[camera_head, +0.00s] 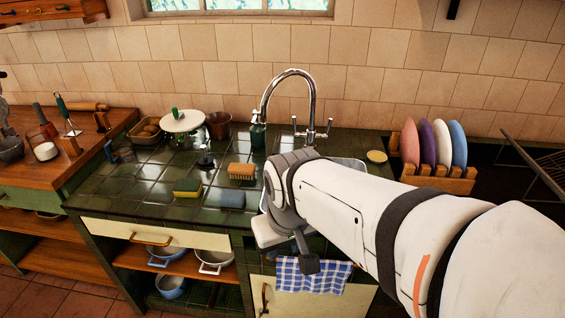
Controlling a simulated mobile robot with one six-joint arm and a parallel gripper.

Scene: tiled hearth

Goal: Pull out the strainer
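I cannot make out a strainer. My arm covers most of the white sink (352,163), so anything inside it is hidden. My gripper (303,262) hangs at the front edge of the sink, above the blue checked towel. Dark finger parts show below the pale wrist, but whether they are open or shut is unclear. A small dark object with a knob (206,157) stands on the green tiled counter (150,185); I cannot tell what it is.
A chrome faucet (291,74) arches behind the sink. A brush (242,171), a yellow sponge (187,189) and a blue sponge (233,198) lie left of my arm. A plate rack (440,181) stands right. The towel (312,277) hangs in front. The counter's front left is clear.

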